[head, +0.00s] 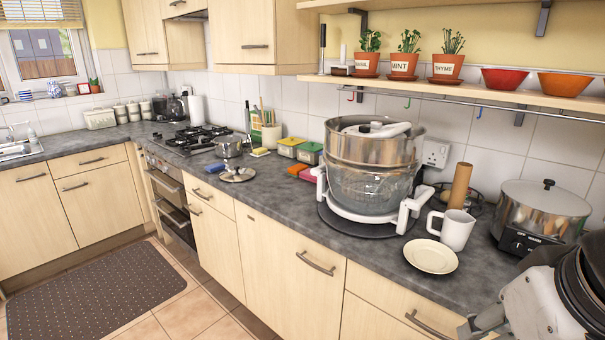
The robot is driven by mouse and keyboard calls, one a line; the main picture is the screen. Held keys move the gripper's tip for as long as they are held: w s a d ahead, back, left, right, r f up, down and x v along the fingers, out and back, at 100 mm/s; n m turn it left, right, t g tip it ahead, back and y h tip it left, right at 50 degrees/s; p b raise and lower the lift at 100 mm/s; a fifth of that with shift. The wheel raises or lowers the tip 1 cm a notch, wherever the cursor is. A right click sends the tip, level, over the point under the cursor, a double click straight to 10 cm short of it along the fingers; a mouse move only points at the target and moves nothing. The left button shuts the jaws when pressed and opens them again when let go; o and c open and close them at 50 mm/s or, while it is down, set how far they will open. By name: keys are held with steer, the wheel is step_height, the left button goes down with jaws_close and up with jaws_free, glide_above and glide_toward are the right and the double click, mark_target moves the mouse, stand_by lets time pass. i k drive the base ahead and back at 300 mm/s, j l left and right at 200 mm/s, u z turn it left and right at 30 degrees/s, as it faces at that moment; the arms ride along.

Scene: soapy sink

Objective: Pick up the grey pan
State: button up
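A small grey metal pan (229,148) stands on the dark worktop in the head view, just right of the hob and left of the picture's middle. Its handle points to the left. A round metal lid (238,175) with a knob lies on the worktop in front of it, close to the pan. White and black parts of my arm show at the lower right corner, far from the pan. I cannot make out gripper fingers there, so whether my gripper is open or shut does not show.
A large glass-and-metal cooker (370,185) stands mid-worktop. Right of it are a white mug (455,231), a cream plate (431,257) and a grey slow cooker (540,210). Coloured sponges (298,170) and tubs lie right of the pan. A shelf (470,90) overhangs the right side.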

mark_target(226, 146)
steer(key=i+j+u, duration=0.25)
steer(key=j+u, duration=0.15)
steer(key=i+j+u, duration=0.6)
steer(key=u, duration=0.2)
steer(key=i+j+u, duration=0.15)
steer(key=i+u, duration=0.25)
steer(key=i+j, duration=0.1)
steer(key=i, duration=0.45)
steer(key=i+j+z, duration=0.1)
steer(key=i, duration=0.4)
steer(key=i+j, duration=0.15)
steer(key=i, duration=0.4)
steer(key=i+j+z, duration=0.15)
steer(key=i+z, duration=0.25)
steer(key=i+j+z, duration=0.75)
steer(key=i+j, duration=0.05)
